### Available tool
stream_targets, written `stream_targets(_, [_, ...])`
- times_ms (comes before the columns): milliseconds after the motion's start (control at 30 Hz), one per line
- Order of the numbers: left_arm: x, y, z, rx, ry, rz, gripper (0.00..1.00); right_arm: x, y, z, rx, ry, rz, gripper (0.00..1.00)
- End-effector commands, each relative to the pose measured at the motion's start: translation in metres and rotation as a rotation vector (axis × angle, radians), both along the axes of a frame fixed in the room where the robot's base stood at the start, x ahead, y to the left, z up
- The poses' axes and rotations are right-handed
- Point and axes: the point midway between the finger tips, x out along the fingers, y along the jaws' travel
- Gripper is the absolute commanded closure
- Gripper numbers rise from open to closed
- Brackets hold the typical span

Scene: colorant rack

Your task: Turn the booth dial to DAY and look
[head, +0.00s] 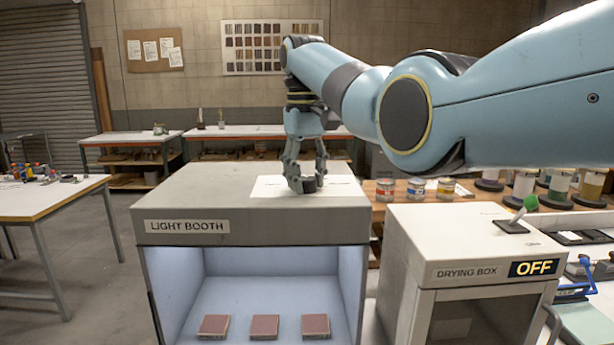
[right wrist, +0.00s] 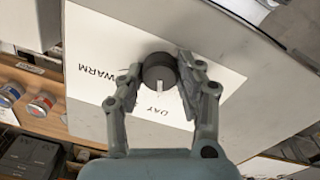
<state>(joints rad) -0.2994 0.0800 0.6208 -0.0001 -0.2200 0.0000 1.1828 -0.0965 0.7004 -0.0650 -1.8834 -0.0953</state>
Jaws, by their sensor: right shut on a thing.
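The light booth (head: 240,205) stands in the middle of the head view, with a white label card on its top. The dark round booth dial (right wrist: 157,67) sits on this card (right wrist: 95,95). My right gripper (head: 307,182) reaches down from above and is shut on the dial, one finger on each side. The dial's white pointer mark faces the word DAY in the right wrist view. WARM is printed at another side of the dial. Three reddish-brown panels (head: 265,327) lie in a row inside the booth, under cool bluish-white light. My left gripper is not in view.
A drying box (head: 465,250) with an OFF sign and a green-tipped lever (head: 522,208) stands right of the booth. Several paint cans (head: 416,188) stand on a wooden shelf behind. A table with small items (head: 50,195) is at the left. Floor between is free.

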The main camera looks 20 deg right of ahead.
Motion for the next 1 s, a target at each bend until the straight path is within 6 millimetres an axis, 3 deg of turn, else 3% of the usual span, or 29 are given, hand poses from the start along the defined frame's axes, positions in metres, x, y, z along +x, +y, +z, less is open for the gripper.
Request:
stream_targets(567, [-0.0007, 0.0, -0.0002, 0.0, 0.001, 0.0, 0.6, 0.0003, 0.0002, 0.0001, 0.0, -0.001, -0.042, 0.97])
stream_targets(600, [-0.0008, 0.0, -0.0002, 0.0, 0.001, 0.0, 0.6, 0.0003, 0.0002, 0.0001, 0.0, -0.001, -0.042, 0.63])
stream_targets(700, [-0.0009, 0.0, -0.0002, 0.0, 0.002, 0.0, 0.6, 0.0003, 0.0002, 0.0002, 0.0, -0.001, -0.042, 0.5])
stream_targets(800, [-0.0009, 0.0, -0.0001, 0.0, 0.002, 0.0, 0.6, 0.0002, 0.0001, 0.0002, 0.0, -0.001, -0.042, 0.41])
stream_targets(1000, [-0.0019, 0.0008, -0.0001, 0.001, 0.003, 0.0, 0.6, 0.0002, 0.0, 0.0003, 0.0, -0.001, -0.042, 0.41])
